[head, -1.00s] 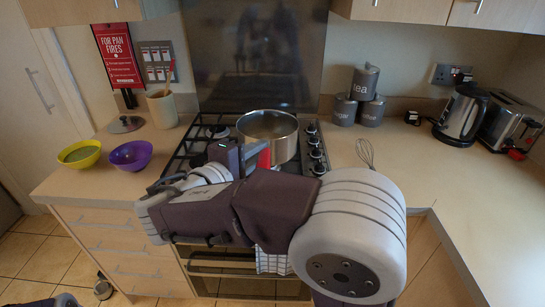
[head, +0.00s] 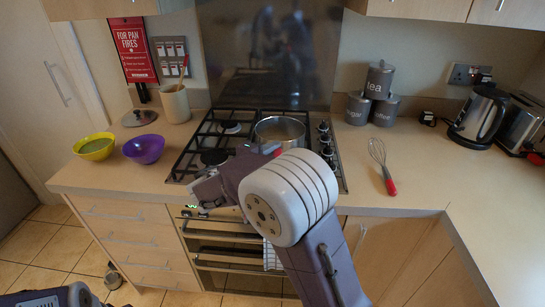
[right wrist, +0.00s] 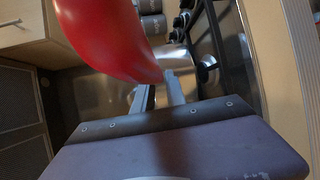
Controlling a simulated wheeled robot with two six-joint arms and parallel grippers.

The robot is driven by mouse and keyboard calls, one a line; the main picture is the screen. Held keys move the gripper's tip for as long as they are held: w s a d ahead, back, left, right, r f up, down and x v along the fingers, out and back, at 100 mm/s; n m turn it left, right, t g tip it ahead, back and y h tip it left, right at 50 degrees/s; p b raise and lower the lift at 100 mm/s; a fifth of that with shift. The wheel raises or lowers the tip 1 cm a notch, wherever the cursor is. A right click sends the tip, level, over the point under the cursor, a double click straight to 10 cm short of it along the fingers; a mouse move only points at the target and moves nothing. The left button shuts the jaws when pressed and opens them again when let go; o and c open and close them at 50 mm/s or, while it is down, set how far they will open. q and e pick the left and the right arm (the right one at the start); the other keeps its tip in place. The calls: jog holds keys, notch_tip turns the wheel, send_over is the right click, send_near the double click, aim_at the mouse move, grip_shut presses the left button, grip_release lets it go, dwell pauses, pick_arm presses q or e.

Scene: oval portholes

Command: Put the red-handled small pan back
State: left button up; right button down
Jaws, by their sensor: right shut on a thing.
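The small pan (head: 280,131) is steel and round. It is at the right side of the hob in the head view, and it looks level. A short piece of its red handle (head: 277,152) shows beside my arm. In the right wrist view, the red handle (right wrist: 112,38) fills the upper left, close to the camera. My right gripper (right wrist: 159,80) is shut on this handle. My own arm hides most of the grip in the head view. I cannot tell whether the pan's base touches the hob. My left gripper is out of view.
The black gas hob (head: 207,150) has knobs along its right side. A whisk (head: 382,165) with a red handle lies on the right worktop. Yellow (head: 95,147) and purple (head: 144,149) bowls stand left. Grey canisters (head: 374,95) stand at the back. The right worktop is mostly clear.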

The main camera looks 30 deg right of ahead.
jog(key=shift+f, duration=0.7)
jog(key=shift+w+f+b, duration=0.1)
jog(key=shift+f+b, duration=0.3)
jog(key=shift+b, duration=0.1)
jog(key=c, duration=1.4)
grip_release()
jog(key=shift+o, duration=0.2)
